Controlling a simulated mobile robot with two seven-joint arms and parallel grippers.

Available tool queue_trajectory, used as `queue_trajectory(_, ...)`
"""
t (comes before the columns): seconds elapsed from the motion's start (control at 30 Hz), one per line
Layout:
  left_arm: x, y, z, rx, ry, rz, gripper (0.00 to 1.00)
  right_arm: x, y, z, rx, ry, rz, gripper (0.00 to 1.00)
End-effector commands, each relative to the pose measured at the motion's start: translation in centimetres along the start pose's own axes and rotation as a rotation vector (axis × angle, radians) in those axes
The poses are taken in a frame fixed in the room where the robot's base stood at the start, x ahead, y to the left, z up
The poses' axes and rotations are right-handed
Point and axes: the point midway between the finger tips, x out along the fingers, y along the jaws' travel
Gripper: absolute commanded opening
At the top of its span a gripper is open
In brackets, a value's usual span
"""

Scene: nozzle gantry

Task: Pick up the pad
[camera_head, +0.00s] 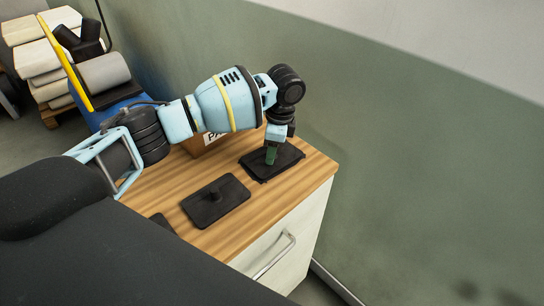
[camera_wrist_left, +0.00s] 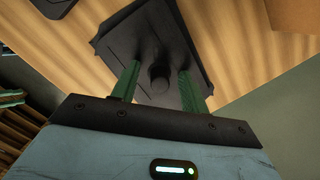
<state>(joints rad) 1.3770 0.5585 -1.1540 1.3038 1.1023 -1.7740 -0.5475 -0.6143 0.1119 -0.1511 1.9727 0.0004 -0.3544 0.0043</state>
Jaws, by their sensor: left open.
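A black rectangular pad (camera_head: 288,160) with a raised round knob lies on the wooden cabinet top near its far right edge. My left gripper (camera_head: 271,156) points down over this pad. In the left wrist view its two green fingers are apart, one on each side of the knob of the pad (camera_wrist_left: 155,32), with nothing clamped. I cannot tell whether the fingers touch the pad. A second black pad with a knob (camera_head: 232,189) lies nearer, to the left. My right gripper is not in view.
The wooden cabinet top (camera_head: 258,204) is bare between the pads. A third dark piece (camera_head: 161,220) is partly hidden at the near edge. A cardboard box (camera_head: 199,145) stands behind my left arm. A green wall (camera_head: 420,170) rises close on the right.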

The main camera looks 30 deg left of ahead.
Motion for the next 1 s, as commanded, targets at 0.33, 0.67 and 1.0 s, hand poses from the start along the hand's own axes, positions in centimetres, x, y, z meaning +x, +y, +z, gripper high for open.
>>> queue_trajectory(0.33,-0.1,0.0,0.0,0.000,0.000,-0.001,0.21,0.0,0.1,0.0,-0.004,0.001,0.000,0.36)
queue_trajectory(0.67,-0.1,0.0,0.0,0.000,0.001,-0.001,0.00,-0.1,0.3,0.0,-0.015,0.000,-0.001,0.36)
queue_trajectory(1.0,-1.2,-0.1,0.1,0.000,0.002,-0.003,0.00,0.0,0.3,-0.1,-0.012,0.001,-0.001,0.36)
